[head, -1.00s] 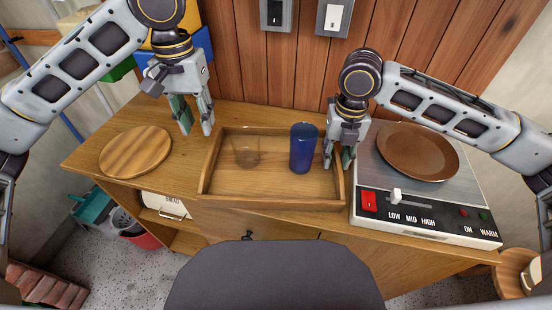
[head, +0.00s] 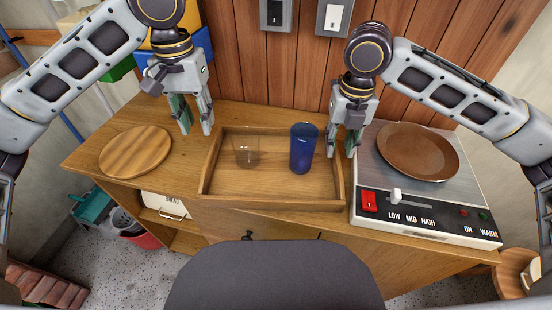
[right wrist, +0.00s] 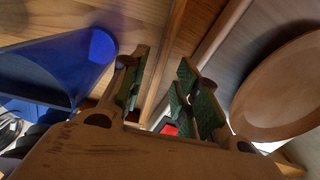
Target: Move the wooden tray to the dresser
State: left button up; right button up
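The wooden tray (head: 270,203) is a shallow rectangular box on the wooden cabinet top in the head view. A clear glass (head: 246,152) and a dark blue cup (head: 303,148) stand upright in it. My left gripper (head: 195,130) is open and empty, fingers pointing down near the tray's back left corner. My right gripper (head: 342,152) is open, fingers pointing down at the tray's right wall. In the right wrist view its padded fingers (right wrist: 160,95) are apart, with the tray wall (right wrist: 200,55) running past between the blue cup (right wrist: 65,65) and a brown plate.
A round wooden board (head: 135,152) lies left of the tray. A warming plate (head: 425,215) with a brown plate (head: 418,152) stands close on the right. The wooden wall with switch boxes (head: 335,18) is behind. A dark grey seat or backrest (head: 275,278) is in front.

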notch_tip(320, 180, up, 7)
jog(key=shift+r, duration=0.2)
jog(key=shift+s, duration=0.15)
dwell(0.7)
